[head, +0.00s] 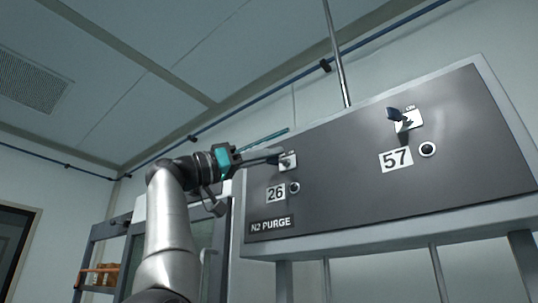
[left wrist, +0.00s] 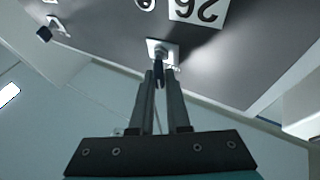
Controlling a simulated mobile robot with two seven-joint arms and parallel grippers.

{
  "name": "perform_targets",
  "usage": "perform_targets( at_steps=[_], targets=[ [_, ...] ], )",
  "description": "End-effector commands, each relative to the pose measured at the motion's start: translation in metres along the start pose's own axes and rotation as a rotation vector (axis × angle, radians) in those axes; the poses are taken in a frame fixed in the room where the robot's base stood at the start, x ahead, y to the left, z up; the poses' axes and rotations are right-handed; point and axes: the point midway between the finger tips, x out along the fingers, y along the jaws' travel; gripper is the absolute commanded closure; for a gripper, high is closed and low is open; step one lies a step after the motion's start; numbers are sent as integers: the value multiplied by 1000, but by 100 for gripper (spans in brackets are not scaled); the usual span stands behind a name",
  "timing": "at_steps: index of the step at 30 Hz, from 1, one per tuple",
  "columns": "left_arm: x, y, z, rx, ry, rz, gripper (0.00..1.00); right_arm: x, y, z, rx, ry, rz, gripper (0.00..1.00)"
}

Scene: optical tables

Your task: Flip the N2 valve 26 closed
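The N2 valve 26 (head: 288,161) is on the left part of the dark grey panel, above its white "26" label (head: 276,193). My left gripper (head: 276,158) reaches it from the left and hides most of its handle in the head view. In the left wrist view, the valve's light mounting plate (left wrist: 160,47) shows ahead of the fingertips. Its dark blue handle (left wrist: 159,72) lies between the two narrowly spaced fingers of my left gripper (left wrist: 161,80), filling the gap at the tips. My right gripper is not in view.
A second valve, 57 (head: 403,118), with a dark blue handle, is on the right of the same panel (head: 340,195). Round black-centred fittings sit beside both number labels. A shelf with orange-brown items (head: 98,275) stands at the lower left. The space before the panel's right part is clear.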

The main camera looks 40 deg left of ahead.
Motion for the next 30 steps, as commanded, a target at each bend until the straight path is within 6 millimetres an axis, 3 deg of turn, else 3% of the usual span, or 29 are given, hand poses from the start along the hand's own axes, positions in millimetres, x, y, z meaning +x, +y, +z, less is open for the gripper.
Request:
perform_targets(
  at_steps=[1, 8, 17, 23, 30],
  targets=[
    [-1, 0, -2, 0, 5, -1, 81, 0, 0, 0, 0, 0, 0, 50],
    [0, 0, -1, 0, 2, -1, 56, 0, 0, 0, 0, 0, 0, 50],
    [-3, 0, 0, 1, 1, -1, 56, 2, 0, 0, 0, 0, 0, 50],
    [-32, -1, 2, 1, 3, -3, 56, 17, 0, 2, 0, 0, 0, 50],
    [-92, -1, 2, 2, 5, -5, 56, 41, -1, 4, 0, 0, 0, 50]
  ],
)
